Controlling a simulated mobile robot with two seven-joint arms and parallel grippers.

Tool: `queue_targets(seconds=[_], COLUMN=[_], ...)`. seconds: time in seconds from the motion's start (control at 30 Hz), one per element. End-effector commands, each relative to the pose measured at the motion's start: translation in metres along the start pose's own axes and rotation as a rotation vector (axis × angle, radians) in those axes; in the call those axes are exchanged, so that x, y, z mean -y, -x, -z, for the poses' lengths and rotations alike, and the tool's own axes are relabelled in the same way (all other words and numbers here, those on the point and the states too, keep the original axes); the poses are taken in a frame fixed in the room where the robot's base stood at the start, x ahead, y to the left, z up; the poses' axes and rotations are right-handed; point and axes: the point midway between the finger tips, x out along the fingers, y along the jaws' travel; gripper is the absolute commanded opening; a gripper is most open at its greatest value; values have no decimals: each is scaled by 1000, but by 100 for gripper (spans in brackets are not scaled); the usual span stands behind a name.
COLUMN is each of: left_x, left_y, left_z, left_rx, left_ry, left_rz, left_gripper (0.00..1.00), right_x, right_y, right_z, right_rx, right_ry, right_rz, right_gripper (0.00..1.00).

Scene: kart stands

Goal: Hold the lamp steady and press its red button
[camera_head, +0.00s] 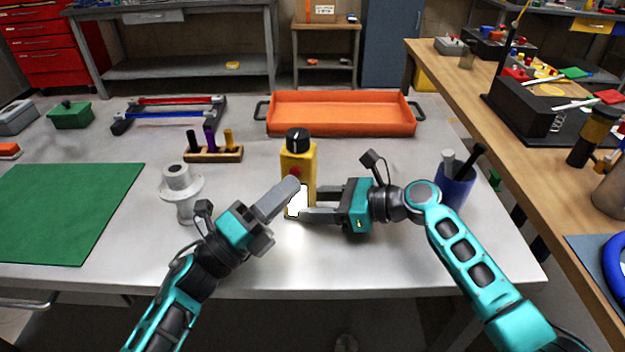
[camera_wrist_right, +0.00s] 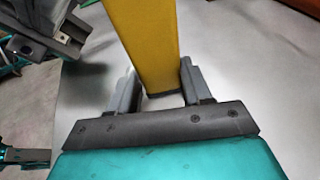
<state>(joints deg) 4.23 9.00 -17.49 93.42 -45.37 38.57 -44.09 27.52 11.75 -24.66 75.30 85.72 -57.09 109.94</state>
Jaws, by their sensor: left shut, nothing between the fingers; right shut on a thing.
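The lamp (camera_head: 298,160) is an upright yellow box with a black knob on top and a bright white panel (camera_head: 297,203) low on its front. It stands on the grey table left of my right arm. My right gripper (camera_head: 310,203) is shut on the lamp's lower part from the right. In the right wrist view the lamp (camera_wrist_right: 145,40) runs up between its two fingers. My left gripper (camera_head: 293,184) is shut and empty, its tips at the lamp's front just above the white panel; I cannot tell if they touch.
An orange tray (camera_head: 340,97) lies behind the lamp. A grey-white spool (camera_head: 180,187) and a wooden peg holder (camera_head: 213,154) stand left. A blue cup (camera_head: 457,186) is behind my right arm. A green mat (camera_head: 62,212) lies far left.

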Motion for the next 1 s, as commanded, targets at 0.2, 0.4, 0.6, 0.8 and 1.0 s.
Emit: queue_targets(seconds=[0.2,0.4,0.6,0.8,1.0], left_x=[1,10,21,29,30], left_y=[2,16,30,41,42], left_z=[2,12,22,29,30], left_rx=[0,0,0,1,1], left_ry=[1,1,1,0,0], left_rz=[-1,-2,-2,-1,0], left_gripper=[0,0,0,0,0], right_x=[0,0,0,0,0], right_y=[0,0,0,0,0], right_z=[0,0,0,0,0], right_rx=[-1,-1,-1,-1,-1], right_ry=[-1,-1,-1,-1,-1], right_rz=[-1,-1,-1,-1,-1], right_gripper=[22,22,22,22,22])
